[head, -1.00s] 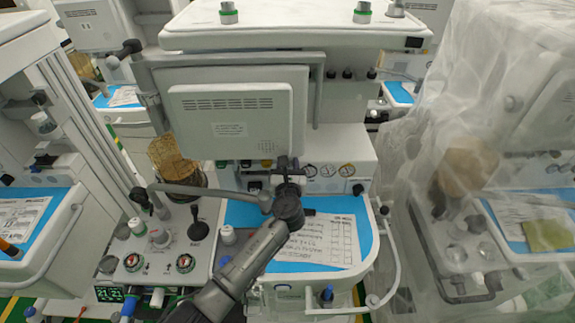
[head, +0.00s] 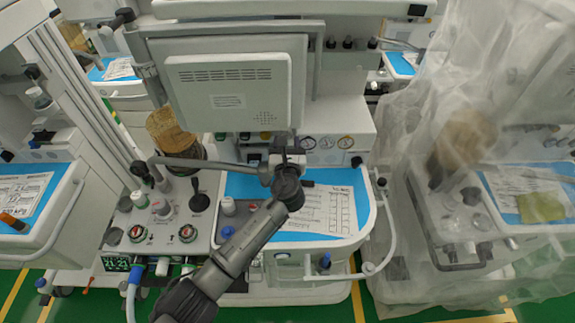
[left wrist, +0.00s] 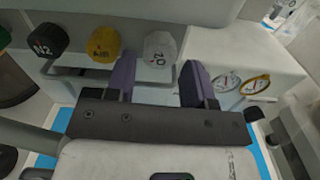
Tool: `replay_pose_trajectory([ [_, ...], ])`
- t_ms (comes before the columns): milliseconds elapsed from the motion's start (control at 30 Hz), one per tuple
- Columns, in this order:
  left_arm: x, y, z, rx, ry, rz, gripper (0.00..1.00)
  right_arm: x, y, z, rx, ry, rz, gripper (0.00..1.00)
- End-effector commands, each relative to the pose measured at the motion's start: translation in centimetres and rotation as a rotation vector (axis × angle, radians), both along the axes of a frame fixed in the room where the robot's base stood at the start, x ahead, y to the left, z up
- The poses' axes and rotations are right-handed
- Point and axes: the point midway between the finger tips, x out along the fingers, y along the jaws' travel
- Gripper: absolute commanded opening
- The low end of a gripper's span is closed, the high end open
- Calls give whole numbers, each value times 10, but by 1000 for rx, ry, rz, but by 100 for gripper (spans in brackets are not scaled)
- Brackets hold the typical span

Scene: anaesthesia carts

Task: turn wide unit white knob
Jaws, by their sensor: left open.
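The wide unit (head: 340,115) stands in the middle of the head view, with its grey screen above a blue work surface. The white knob (left wrist: 160,48), marked O2, shows in the left wrist view under the unit's overhang. My left gripper (left wrist: 159,72) is open, with one purple finger on either side of the knob in that view. I cannot tell whether the fingers touch it. In the head view my left gripper (head: 287,150) is up at the unit's front panel and hides the knob. My right gripper is in neither view.
A yellow knob (left wrist: 104,44) and a black knob (left wrist: 48,40) sit left of the white one. A yellow-rimmed gauge (left wrist: 255,85) is to the right. A paper sheet (head: 325,210) lies on the blue surface. A plastic-draped cart (head: 490,130) stands at the right.

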Motion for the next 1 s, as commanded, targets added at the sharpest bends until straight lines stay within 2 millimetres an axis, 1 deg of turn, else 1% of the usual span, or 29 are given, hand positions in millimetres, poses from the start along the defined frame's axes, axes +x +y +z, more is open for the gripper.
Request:
replay_pose_trajectory([
  [33,-10,0,2,-1,1,-1,48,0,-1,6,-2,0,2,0],
  [300,-61,-1,1,-1,1,-2,48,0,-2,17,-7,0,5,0],
  [500,-91,-2,0,0,1,-1,48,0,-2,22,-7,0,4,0],
  [700,-107,-2,0,1,0,-1,48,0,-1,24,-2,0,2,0],
  [833,-111,-2,0,1,0,-1,48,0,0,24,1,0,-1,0],
  [1000,-112,-2,0,1,0,0,48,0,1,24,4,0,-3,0],
])
